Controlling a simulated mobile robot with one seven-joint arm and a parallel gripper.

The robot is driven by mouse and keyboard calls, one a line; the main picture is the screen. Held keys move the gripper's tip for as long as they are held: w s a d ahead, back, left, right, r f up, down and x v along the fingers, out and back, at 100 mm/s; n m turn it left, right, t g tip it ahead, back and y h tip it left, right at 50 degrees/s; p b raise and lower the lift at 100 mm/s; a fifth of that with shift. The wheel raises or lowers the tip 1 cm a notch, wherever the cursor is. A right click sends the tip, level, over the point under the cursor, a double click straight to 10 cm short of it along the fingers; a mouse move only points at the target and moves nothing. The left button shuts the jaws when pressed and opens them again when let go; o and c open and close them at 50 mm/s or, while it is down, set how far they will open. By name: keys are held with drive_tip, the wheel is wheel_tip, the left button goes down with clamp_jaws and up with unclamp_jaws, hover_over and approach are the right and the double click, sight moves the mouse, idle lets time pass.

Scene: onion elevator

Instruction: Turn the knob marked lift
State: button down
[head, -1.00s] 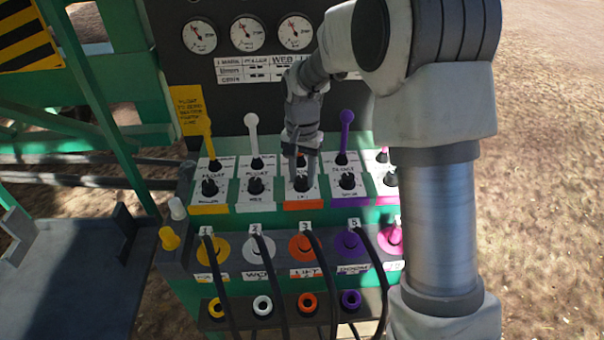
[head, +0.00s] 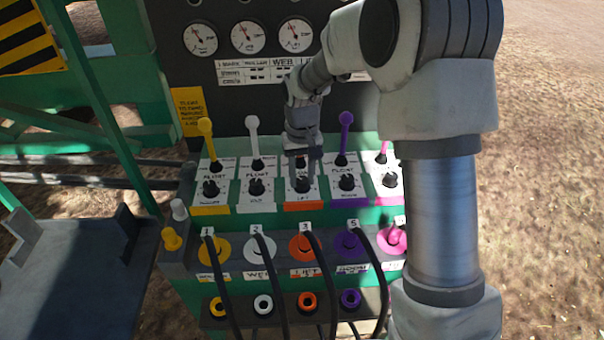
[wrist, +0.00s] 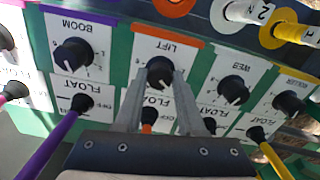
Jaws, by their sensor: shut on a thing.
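The lift knob (head: 303,186) is a small black dial on a white panel with an orange strip, third from the left in the knob row. In the wrist view the lift knob (wrist: 160,70) sits below the upside-down label LIFT. My gripper (head: 304,178) reaches down over it from above. In the wrist view the fingertips of my gripper (wrist: 163,84) are closed around the knob, one on each side.
The boom knob (wrist: 73,54) and web knob (wrist: 233,89) flank the lift knob closely. Upright levers, such as the white lever (head: 253,135) and purple lever (head: 344,135), stand close behind. Black cables (head: 317,265) hang from the sockets below.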

sight(303, 180)
drive_tip(key=shift+n, duration=0.6)
drive_tip(key=c, duration=0.5)
unclamp_jaws()
drive_tip(key=shift+r, duration=0.1)
wheel_tip(303, 180, up, 17)
drive_tip(key=p, duration=0.1)
drive_tip(key=shift+r+p, duration=0.15)
drive_tip(key=shift+p, duration=0.25)
drive_tip(key=shift+s, duration=0.1)
